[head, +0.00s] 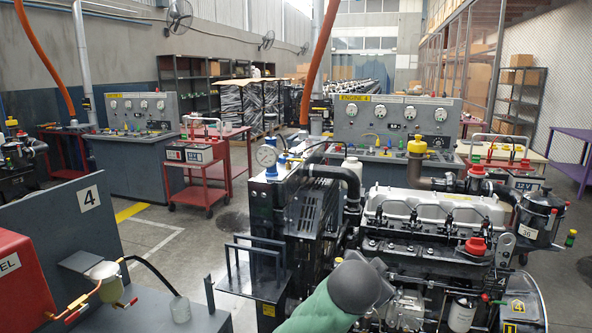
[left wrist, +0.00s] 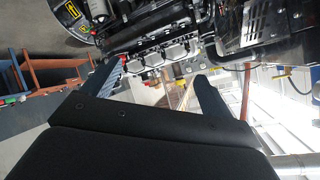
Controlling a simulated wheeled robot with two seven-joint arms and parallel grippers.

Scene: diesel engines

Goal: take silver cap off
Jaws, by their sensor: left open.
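The black engine (head: 425,255) stands at centre right with a silver top cover (head: 435,205). In the head view only my green and grey arm link shows in front of the engine; no fingers are visible. My right gripper is in neither view.
A round pressure gauge (head: 267,156) stands on the radiator. A yellow cap (head: 417,146) and a red cap (head: 475,246) are on the engine. A grey panel marked 4 (head: 70,220) stands at left. A red cart (head: 200,175) stands behind, with open floor around it.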

